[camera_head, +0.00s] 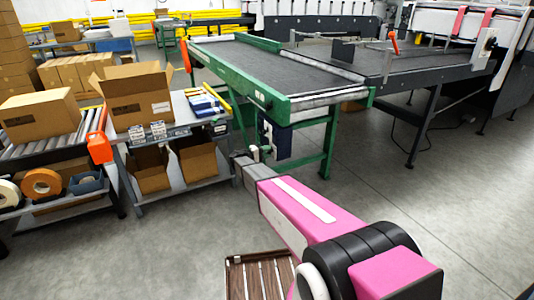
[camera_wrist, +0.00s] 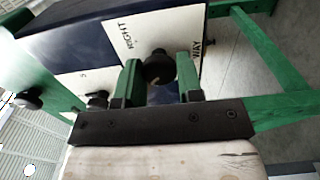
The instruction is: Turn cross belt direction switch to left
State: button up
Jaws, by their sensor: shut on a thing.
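The cross belt direction switch is a round black knob (camera_wrist: 158,68) on a white label plate (camera_wrist: 118,35). The plate is on a dark blue box and reads "RIGHT" on one side and "WAY" on another; the rest of the lettering is hidden. In the wrist view, my gripper (camera_wrist: 158,76) has its two fingers on either side of the knob, shut on it. A pale line on the knob is faint, so I cannot tell its setting. In the head view, my gripper (camera_head: 251,154) reaches the dark blue box (camera_head: 277,140) under the green conveyor's end; the knob is too small there.
Other black knobs (camera_wrist: 97,98) and (camera_wrist: 28,98) sit beside the switch. Green conveyor legs (camera_head: 328,145) stand close to the box. A cart with cartons (camera_head: 140,100) stands to the left. The grey floor (camera_head: 420,215) at right is open.

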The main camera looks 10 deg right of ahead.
jog(key=o, duration=0.9)
jog(key=shift+a, duration=0.2)
jog(key=v, duration=1)
jog(key=shift+s+a, duration=0.15)
jog(key=shift+a, duration=0.1)
